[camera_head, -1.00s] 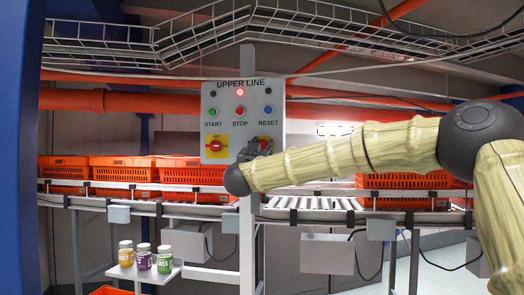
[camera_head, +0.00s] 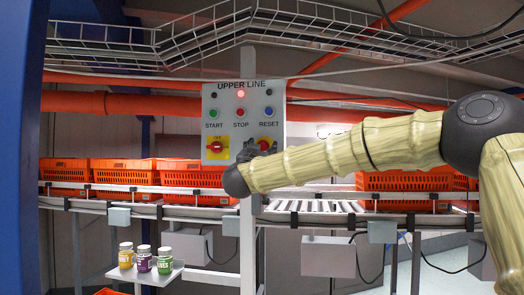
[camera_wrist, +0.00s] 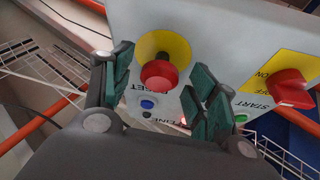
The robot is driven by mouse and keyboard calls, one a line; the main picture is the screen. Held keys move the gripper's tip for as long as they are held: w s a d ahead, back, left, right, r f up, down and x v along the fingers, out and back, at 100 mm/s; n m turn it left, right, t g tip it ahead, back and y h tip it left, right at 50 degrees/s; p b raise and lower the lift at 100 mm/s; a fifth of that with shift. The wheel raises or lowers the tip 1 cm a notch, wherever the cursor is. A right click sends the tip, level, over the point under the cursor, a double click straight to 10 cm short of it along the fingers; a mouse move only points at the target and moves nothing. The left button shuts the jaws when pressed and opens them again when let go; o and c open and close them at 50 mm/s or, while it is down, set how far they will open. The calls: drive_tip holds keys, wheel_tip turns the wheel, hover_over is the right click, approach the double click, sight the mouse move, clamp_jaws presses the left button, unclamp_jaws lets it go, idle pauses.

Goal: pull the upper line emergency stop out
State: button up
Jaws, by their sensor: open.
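The upper line control box (camera_head: 221,104) is a pale panel on a post. Its emergency stop (camera_head: 263,145) is a red mushroom button, partly hidden behind my gripper (camera_head: 247,152) in the head view. In the wrist view the red emergency stop (camera_wrist: 159,73) stands out from a round yellow plate (camera_wrist: 172,44). My gripper (camera_wrist: 163,70) is open, with one finger on each side of the button. Gaps show between the pads and the button, so I see no contact. How deep the fingertips reach is hard to tell.
A red rotary switch on a yellow plate (camera_head: 216,147) sits beside the emergency stop. START, STOP and RESET buttons are above, with a red lamp (camera_head: 240,94) lit. Orange totes (camera_head: 124,173) line the conveyor behind. Bottles stand on a small shelf (camera_head: 148,275) below.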

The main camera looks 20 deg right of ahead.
drive_tip(key=v, duration=1.2)
drive_tip(key=shift+d, duration=0.1)
